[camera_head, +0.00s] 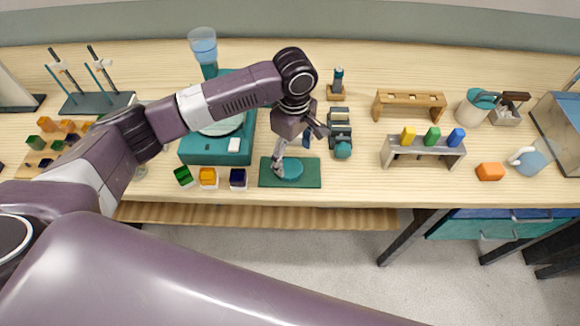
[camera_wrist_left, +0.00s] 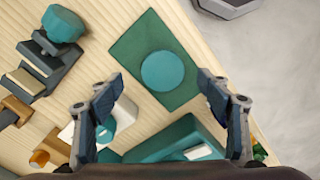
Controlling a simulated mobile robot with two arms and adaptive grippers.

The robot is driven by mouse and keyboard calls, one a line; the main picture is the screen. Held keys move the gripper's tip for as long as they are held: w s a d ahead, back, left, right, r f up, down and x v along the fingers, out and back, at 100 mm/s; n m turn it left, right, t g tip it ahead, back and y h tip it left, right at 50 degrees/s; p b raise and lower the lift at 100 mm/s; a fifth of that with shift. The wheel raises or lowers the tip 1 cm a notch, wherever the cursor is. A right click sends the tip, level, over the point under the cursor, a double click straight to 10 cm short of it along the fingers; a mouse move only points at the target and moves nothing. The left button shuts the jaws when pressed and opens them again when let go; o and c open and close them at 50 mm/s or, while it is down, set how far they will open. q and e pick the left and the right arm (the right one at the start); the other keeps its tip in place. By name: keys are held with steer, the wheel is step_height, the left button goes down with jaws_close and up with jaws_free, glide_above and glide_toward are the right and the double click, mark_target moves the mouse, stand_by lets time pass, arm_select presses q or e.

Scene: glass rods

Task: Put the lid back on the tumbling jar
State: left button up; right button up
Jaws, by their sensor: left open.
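A flat round teal disc (camera_head: 291,169), which looks like the lid, lies on a dark green mat (camera_head: 310,181) near the table's front edge. In the left wrist view the disc (camera_wrist_left: 162,71) lies between and beyond my fingertips. My left gripper (camera_head: 298,147) is open and empty, pointing down above the mat and partly covering it in the head view. A dark stand (camera_head: 340,121) with a rounded teal part (camera_head: 343,150), possibly the jar, is just right of the gripper. It also shows in the left wrist view (camera_wrist_left: 62,24). My right gripper is not in view.
A teal machine (camera_head: 205,151) stands left of the gripper, partly behind my left arm. Green, orange and dark blue pieces (camera_head: 208,177) stand in front of it. A grey rack (camera_head: 424,151) with coloured pieces and an orange block (camera_head: 490,171) are to the right.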

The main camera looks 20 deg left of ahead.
mark_target(290, 168)
arm_select(q)
steer(key=f, duration=0.2)
steer(key=f+p, duration=0.1)
steer(key=shift+s+a+f, duration=0.1)
steer(key=shift+a+f, duration=0.25)
steer(key=shift+f, duration=0.55)
steer(key=shift+c, duration=0.7)
steer(key=c, duration=0.7)
steer(key=shift+r, duration=0.1)
steer(key=shift+r+b, duration=1)
steer(key=shift+r, duration=8.95)
